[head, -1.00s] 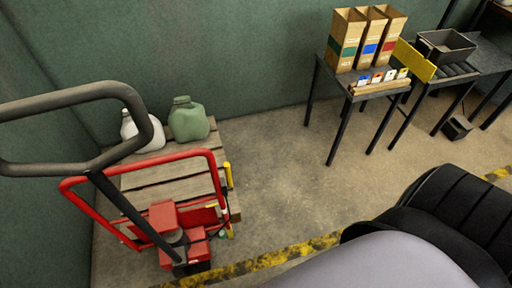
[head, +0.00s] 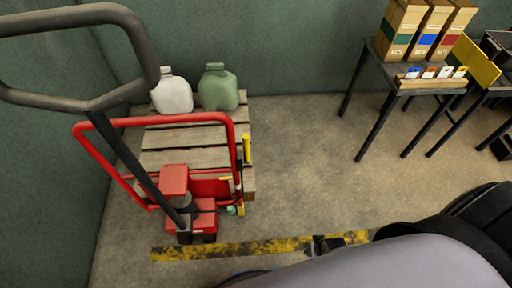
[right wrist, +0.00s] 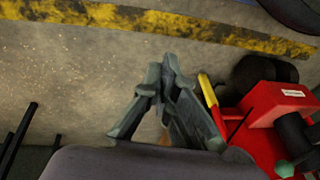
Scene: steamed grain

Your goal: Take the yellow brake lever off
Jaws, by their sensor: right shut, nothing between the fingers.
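A red pallet jack (head: 175,180) with a long grey handle stands at the left in the head view, at a wooden pallet (head: 185,137). Two yellow parts show at its right side: an upright yellow bar (head: 247,148) on the red frame and a lower yellow piece (head: 231,190). I cannot tell for sure which is the brake lever. The right wrist view shows a yellow lever (right wrist: 208,90) beside the red body. My right gripper (right wrist: 168,65) is shut and empty, left of that lever and apart from it. In the head view its dark tip (head: 325,243) is over the floor stripe.
A white jug (head: 172,94) and a green jug (head: 218,90) stand on the pallet. A dark table (head: 385,75) with tall boxes (head: 402,28) is at the upper right. A yellow-black stripe (head: 200,251) crosses the floor. The floor between jack and table is clear.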

